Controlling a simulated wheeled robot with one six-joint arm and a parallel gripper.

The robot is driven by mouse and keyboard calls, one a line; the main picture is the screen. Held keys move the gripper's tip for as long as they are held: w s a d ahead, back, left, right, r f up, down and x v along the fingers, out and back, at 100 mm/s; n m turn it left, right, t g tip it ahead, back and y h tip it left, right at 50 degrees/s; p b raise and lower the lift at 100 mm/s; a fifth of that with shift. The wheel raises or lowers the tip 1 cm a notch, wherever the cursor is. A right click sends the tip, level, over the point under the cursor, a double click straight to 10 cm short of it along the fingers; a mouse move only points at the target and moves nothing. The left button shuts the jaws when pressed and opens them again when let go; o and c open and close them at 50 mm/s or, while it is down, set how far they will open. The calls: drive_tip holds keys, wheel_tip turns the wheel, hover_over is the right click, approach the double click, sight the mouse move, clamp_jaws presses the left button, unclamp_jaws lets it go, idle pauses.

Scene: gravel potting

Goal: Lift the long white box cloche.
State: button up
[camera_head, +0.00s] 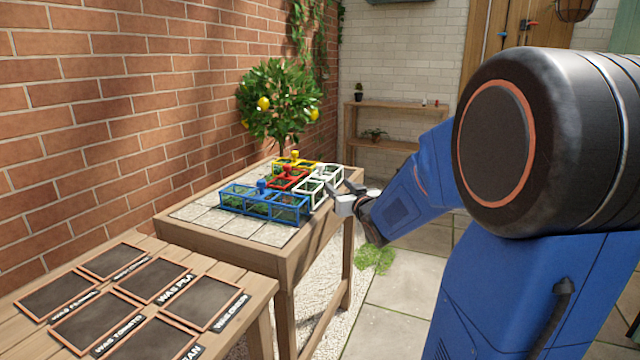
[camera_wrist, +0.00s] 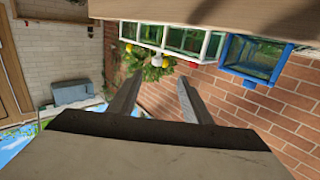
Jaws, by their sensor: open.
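The long white box cloche (camera_head: 316,188) stands on the tiled potting table, along its right side, with greenery showing through its clear panes. It also shows along the top of the wrist view (camera_wrist: 208,46), with a small white knob on it. My gripper (camera_head: 343,190) is just right of the white cloche in the head view, near the table's right edge. In the wrist view my gripper (camera_wrist: 160,78) has its two fingers spread with nothing between them. I cannot tell whether a finger touches the cloche.
A blue cloche (camera_head: 262,207) stands in front of the white one, a red cloche (camera_head: 284,183) to its left and a yellow cloche (camera_head: 296,163) behind. A lemon tree (camera_head: 279,100) stands beyond. Bare tiles (camera_head: 195,212) lie at left. A slatted table (camera_head: 215,335) with labelled trays is nearest.

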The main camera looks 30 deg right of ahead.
sight(322, 169)
drive_tip(key=w, duration=0.4)
drive_tip(key=w+d, duration=0.1)
drive_tip(key=w, duration=0.3)
drive_tip(key=w+d, duration=0.1)
drive_tip(key=w, duration=0.3)
drive_tip(key=shift+w+r, duration=0.15)
drive_tip(key=shift+w+d, duration=0.25)
drive_tip(key=shift+w, duration=1.1)
drive_tip(key=shift+w+d, duration=0.25)
drive_tip(key=shift+w, duration=1.05)
drive_tip(key=shift+c, duration=0.4)
clamp_jaws()
